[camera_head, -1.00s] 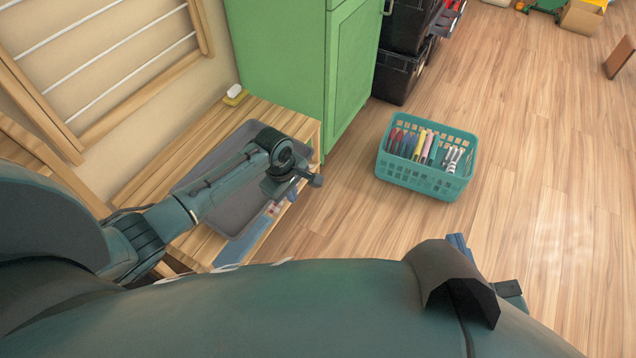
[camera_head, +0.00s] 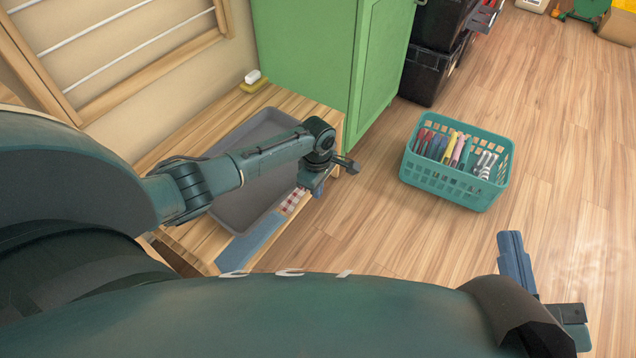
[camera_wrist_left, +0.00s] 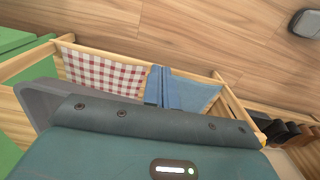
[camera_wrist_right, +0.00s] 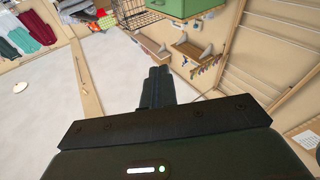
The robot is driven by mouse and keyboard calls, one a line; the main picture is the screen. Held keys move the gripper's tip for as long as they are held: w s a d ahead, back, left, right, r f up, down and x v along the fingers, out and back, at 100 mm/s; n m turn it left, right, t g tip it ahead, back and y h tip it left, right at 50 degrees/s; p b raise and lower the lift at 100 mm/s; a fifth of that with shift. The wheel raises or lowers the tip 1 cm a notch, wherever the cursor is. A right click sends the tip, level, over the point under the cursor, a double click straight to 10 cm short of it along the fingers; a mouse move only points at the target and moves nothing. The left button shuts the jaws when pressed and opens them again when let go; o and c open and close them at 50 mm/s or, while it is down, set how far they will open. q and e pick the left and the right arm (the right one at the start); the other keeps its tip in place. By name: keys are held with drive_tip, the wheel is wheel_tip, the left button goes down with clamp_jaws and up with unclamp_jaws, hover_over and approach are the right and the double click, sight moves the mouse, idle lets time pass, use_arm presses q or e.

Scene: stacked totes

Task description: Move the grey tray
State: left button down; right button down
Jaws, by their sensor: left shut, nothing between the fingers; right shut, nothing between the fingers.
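The grey tray (camera_head: 252,208) lies on a slatted wooden bench (camera_head: 190,130) against the wall, partly hidden behind my left arm in the head view. Its grey edge also shows at the left of the left wrist view (camera_wrist_left: 38,100). My left gripper (camera_head: 318,188) is past the tray's right side, near the bench's front edge; it is shut and empty. Its closed blue fingers also show in the left wrist view (camera_wrist_left: 161,86). My right gripper (camera_head: 515,262) is shut and empty, low over the floor at the right, far from the tray.
A teal basket (camera_head: 455,182) of colourful items stands on the floor right of the bench. A green cabinet (camera_head: 310,50) and black totes (camera_head: 430,75) stand behind. A checked cloth (camera_wrist_left: 103,72) and blue cloth (camera_wrist_left: 195,93) are at the bench's front. Open floor lies right.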

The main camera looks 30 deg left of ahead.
use_arm(q)
drive_tip(key=a, duration=0.2)
drive_tip(key=a+b, duration=0.1)
drive_tip(key=a, duration=0.1)
drive_tip(key=shift+w+r, duration=0.15)
drive_tip(key=shift+r, duration=0.1)
use_arm(e)
drive_tip(key=shift+a, duration=0.15)
drive_tip(key=shift+r, duration=0.1)
